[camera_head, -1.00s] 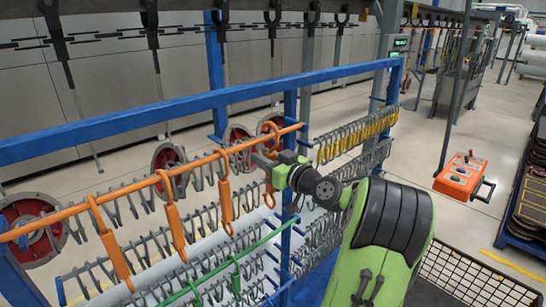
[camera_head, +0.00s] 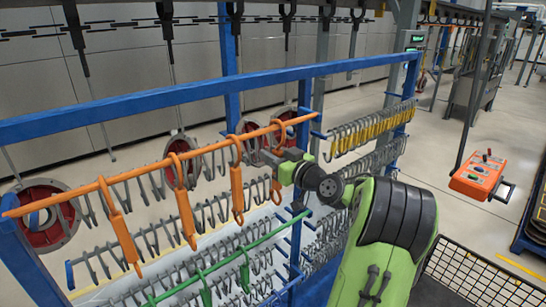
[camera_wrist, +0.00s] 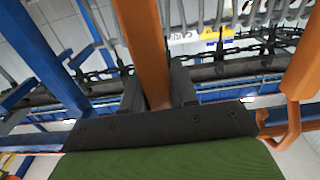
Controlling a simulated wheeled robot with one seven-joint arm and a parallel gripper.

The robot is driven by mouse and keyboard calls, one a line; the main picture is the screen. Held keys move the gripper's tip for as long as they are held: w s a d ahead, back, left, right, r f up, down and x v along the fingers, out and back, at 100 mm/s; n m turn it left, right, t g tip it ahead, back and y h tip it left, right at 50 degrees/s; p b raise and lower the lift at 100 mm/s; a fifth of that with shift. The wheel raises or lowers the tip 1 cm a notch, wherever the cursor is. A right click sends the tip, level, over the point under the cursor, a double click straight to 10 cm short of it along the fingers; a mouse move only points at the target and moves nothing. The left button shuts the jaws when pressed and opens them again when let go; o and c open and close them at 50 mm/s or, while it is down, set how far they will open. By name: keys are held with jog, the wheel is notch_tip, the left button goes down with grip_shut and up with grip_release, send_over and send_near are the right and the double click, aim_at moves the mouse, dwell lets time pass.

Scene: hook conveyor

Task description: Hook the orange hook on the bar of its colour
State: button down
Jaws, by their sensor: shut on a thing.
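The orange bar (camera_head: 140,172) runs along the near side of the blue rack, rising to the right. Three orange hooks hang on it: one at the left (camera_head: 122,235), one in the middle (camera_head: 187,220) and one further right (camera_head: 237,190). My gripper (camera_head: 283,163) is near the bar's right end, shut on another orange hook (camera_head: 277,190). Its curved top shows at the bar in the head view; I cannot tell whether it rests on the bar. In the wrist view its orange shank (camera_wrist: 148,50) stands between my fingers. More orange shows at that view's right edge.
A green bar (camera_head: 225,257) with green hooks lies below. Many grey hooks fill the rack behind, and yellow hooks (camera_head: 370,128) hang at the right. Blue rack rails (camera_head: 180,98) stand behind and above. An orange control box (camera_head: 480,177) is at the right.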

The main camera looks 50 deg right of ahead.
jog(key=c, duration=0.8)
grip_release()
jog(key=shift+s, duration=0.45)
jog(key=s+a+b, duration=0.1)
jog(key=s+b, duration=0.3)
jog(key=s, duration=1)
jog(key=shift+s+a, duration=0.4)
